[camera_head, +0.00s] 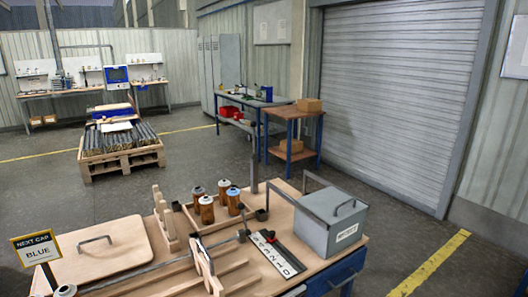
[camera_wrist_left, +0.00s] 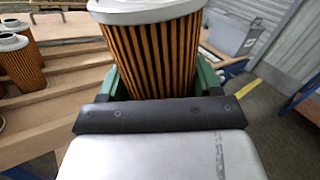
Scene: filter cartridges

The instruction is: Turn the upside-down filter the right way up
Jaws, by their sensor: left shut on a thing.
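My left gripper (camera_wrist_left: 158,82) has green fingers shut around a filter (camera_wrist_left: 152,45) with orange-brown pleats and a pale grey end ring at the top of the left wrist view. The filter's lower end is hidden behind the gripper. In the head view I cannot make out my left gripper. Several brown filters stand in a wooden tray at mid-table, one with a blue top (camera_head: 233,196) and others with grey tops (camera_head: 206,207). Another grey-topped object (camera_head: 66,291) is cut off at the bottom left. My right gripper is not in view.
A sign (camera_head: 35,248) reads "NEXT CAP BLUE". A handled wooden board (camera_head: 100,258) lies at the left. Wooden rails and uprights (camera_head: 203,262) stand near the front. A grey box (camera_head: 335,222) stands at the right, with a numbered strip (camera_head: 277,254) left of it.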

